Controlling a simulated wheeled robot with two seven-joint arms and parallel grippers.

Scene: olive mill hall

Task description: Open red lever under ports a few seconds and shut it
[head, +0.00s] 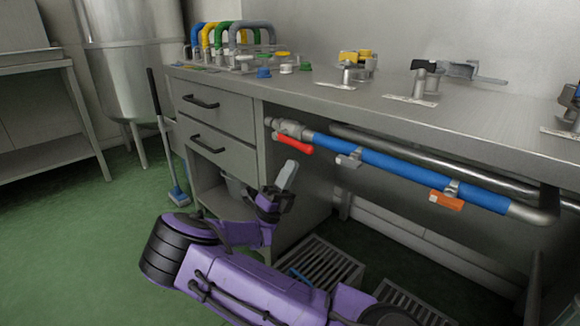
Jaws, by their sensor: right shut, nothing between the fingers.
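The red lever (293,144) sits on a metal valve at the left end of the blue pipe (385,166), under the bench top. It lies roughly in line with the pipe, just below it. Several ports with taps (357,63) stand on the bench above. My right gripper (288,176) is shut and empty, pointing up, below the red lever. It appears apart from the lever; the gap in depth is hard to judge. My left gripper is not in view.
An orange tag or handle (446,200) hangs on the pipe further right. A drawer cabinet (215,125) stands left of the valve. A blue-headed brush (179,194) leans by it. Floor grates (325,264) lie below. Green floor (70,240) is clear at left.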

